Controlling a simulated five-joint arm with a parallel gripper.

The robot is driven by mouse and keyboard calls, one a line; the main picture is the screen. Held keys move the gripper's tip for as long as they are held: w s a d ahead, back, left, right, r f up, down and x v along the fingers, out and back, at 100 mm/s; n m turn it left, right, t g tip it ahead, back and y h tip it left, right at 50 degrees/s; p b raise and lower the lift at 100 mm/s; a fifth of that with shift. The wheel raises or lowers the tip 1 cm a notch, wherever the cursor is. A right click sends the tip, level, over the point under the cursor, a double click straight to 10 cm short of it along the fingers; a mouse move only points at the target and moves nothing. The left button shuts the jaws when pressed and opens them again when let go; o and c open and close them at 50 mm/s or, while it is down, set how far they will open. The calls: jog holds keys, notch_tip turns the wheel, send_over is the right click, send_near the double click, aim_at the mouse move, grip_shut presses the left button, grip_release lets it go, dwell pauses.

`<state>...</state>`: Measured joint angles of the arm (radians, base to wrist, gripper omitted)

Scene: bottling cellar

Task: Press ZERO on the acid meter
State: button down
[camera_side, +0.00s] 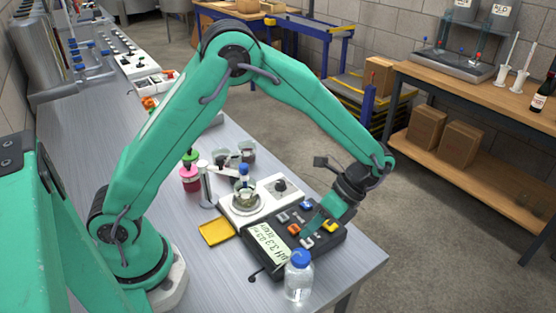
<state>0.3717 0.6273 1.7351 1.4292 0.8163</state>
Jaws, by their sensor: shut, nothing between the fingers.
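The acid meter (263,234) is a dark box near the front of the steel bench. Its pale display (268,248) shows pH text with a reading that looks like 3.3. Several coloured keys sit on its top, among them a blue key (306,205), an orange key (293,229), a yellow key (332,226) and a white key (307,242). Their labels are too small to read, so I cannot tell which is ZERO. My gripper (307,231) is shut and empty, pointing down over the keypad between the orange and yellow keys. I cannot tell whether its tip touches a key; it hides part of the keypad.
A blue-capped clear bottle (298,278) stands at the meter's front edge. Behind the meter is a white stirrer (264,205) with a beaker (244,193) on it. A yellow cloth or pad (215,232) lies to the left. Pink bottles (190,178) stand farther back.

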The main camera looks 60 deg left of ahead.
aim_at(308, 239)
jog(key=shift+r, duration=2.45)
jog(key=s+a+r+n+t+h, duration=0.2)
jog(key=s+a+r+n+t, duration=0.9)
jog(key=a+r+n+t, duration=0.1)
jog(key=shift+a+r+n+t+h, duration=0.3)
jog(key=shift+a+r+n, duration=0.3)
jog(key=shift+n, duration=0.2)
